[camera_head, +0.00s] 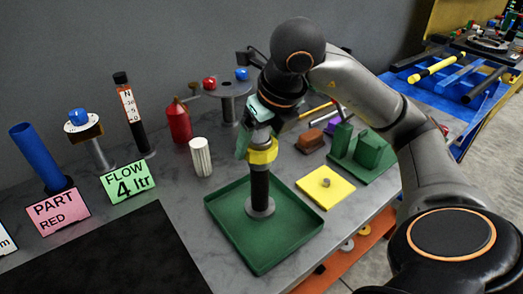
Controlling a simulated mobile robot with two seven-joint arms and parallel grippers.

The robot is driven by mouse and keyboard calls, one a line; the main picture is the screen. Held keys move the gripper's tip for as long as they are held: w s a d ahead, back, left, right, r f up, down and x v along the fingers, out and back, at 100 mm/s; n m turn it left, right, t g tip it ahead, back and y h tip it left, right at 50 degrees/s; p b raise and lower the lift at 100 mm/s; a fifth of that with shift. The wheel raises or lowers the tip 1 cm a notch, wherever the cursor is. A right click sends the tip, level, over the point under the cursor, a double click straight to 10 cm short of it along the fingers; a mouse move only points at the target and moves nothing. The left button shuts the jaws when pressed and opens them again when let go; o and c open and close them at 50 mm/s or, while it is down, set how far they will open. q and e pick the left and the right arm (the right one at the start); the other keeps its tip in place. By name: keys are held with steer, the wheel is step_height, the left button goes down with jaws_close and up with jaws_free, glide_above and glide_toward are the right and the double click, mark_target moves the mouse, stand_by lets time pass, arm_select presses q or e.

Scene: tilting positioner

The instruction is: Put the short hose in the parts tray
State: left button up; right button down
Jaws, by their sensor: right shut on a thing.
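The short hose (260,186) is a dark upright tube with a yellow collar and a wide grey end at the bottom. My right gripper (257,138) is shut on its upper part, from above. The hose is over the middle of the parts tray (226,226), a shallow green square tray on the grey bench. I cannot tell whether its lower end touches the tray floor. The fingers partly hide the top of the hose. My left gripper is not in view.
A white ribbed cylinder (201,157) and a red can (179,122) stand behind the tray. A yellow plate (318,193) and a green block fixture (370,150) are to its right. Pink (58,211) and green (131,183) signs and a black mat (115,260) are left.

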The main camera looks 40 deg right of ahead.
mark_target(260, 178)
steer(key=shift+w+d+f, duration=0.1)
steer(key=shift+d+f, duration=0.15)
steer(key=shift+d, duration=0.05)
steer(key=shift+w+d+f+b, duration=0.1)
steer(key=shift+f+b, duration=0.25)
steer(key=shift+f, duration=1.3)
steer(key=shift+f, duration=0.2)
jaws_free()
